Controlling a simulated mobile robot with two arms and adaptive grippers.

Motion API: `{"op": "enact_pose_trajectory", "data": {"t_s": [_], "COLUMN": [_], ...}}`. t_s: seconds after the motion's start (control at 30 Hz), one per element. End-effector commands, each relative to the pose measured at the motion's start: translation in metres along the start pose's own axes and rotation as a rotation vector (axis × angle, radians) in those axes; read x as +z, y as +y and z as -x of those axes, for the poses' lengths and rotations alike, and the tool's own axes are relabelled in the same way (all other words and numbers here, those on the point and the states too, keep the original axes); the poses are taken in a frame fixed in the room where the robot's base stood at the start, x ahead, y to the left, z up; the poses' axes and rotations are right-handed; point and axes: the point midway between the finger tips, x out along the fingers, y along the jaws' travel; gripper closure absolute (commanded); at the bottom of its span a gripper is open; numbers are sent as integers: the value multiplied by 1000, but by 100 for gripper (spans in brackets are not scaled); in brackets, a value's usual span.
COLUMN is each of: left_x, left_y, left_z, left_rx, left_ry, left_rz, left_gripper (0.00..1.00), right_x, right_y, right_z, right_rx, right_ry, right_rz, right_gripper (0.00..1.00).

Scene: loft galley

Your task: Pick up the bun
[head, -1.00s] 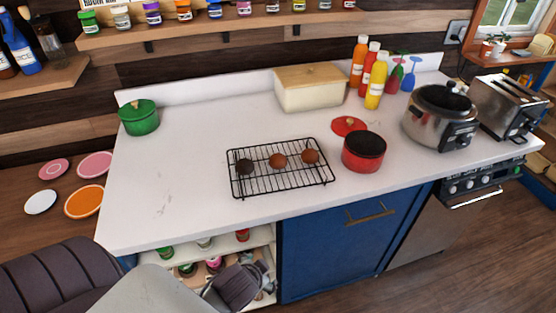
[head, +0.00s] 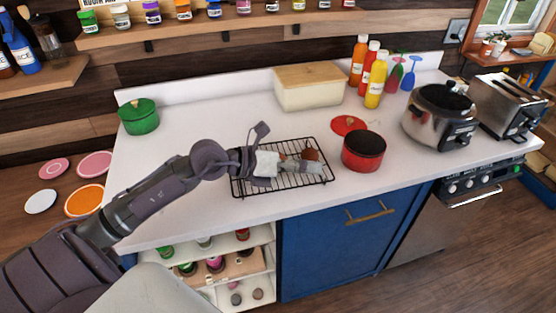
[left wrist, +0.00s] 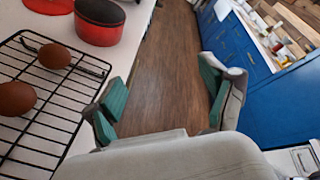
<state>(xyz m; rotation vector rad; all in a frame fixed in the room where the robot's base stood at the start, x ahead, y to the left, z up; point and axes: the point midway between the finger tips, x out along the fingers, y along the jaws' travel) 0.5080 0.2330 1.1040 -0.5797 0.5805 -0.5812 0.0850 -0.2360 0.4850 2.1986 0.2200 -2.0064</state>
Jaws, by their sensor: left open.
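A black wire rack (head: 245,187) on the white counter holds round brown items that look like buns. The right one (head: 310,154) shows above my left gripper (head: 305,168); the middle one (head: 283,157) is mostly covered, and the dark left one is hidden behind my arm. The left wrist view shows two reddish-brown round ones on the rack, one farther (left wrist: 54,56) and one nearer (left wrist: 16,98). My left gripper (left wrist: 163,98) is open and empty, its teal-padded fingers apart, with both items to the left of them. My right gripper is not in view.
A red pot (head: 364,155) stands right of the rack, its red lid (head: 349,125) behind it. A cream bread box (head: 309,94), sauce bottles (head: 375,85) and a slow cooker (head: 438,118) stand farther back or right. A green pot (head: 139,117) is at left; counter between is clear.

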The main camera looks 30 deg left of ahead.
Motion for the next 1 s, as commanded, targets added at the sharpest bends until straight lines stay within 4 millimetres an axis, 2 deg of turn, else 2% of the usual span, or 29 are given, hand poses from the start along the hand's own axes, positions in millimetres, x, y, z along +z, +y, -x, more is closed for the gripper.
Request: {"op": "enact_pose_trajectory", "data": {"t_s": [0.03,0.1,0.2,0.3,0.37,0.47,0.8,1.0], "left_x": [4,10,24,34,38,38,27,26], "left_y": [25,59,95,114,121,132,171,179], "left_z": [11,30,59,80,85,80,33,23], "left_rx": [131,305,508,633,670,688,683,683], "left_ry": [83,176,257,298,308,313,314,313], "left_rz": [-108,-211,-296,-330,-337,-336,-337,-340], "left_gripper": [17,17,17,17,17,17,17,17], "right_x": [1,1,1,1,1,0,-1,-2], "right_y": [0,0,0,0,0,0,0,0], "right_z": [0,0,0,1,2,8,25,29], "right_rx": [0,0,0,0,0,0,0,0], "right_ry": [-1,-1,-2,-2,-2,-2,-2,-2], "right_rz": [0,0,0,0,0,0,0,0], "right_gripper": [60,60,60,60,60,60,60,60]}}
